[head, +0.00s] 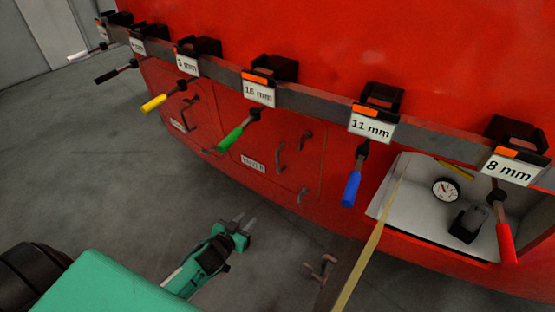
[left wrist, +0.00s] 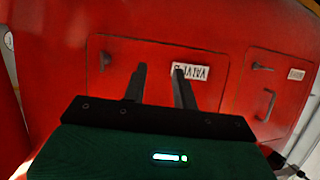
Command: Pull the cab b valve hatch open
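The valve hatch (head: 240,140) is a closed red panel low on the red train nose, with a white label (head: 252,164) whose small text seems to read valve B. A dark curved handle (head: 279,158) stands right of the label, with small latches at the panel's right side. My left gripper (head: 244,221) is open and empty, below and in front of the hatch and apart from it. In the left wrist view, its spread fingers (left wrist: 160,86) point at the hatch (left wrist: 122,54). The upside-down label (left wrist: 190,71) is partly covered by a finger. My right gripper is out of view.
A similar closed hatch (head: 200,97) lies to the left. At the right, an open compartment (head: 408,187) holds a gauge (head: 446,189); its door (head: 366,255) sticks out near my arm. Coloured-handled tools hang above from a rail (head: 320,107). The grey floor is clear.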

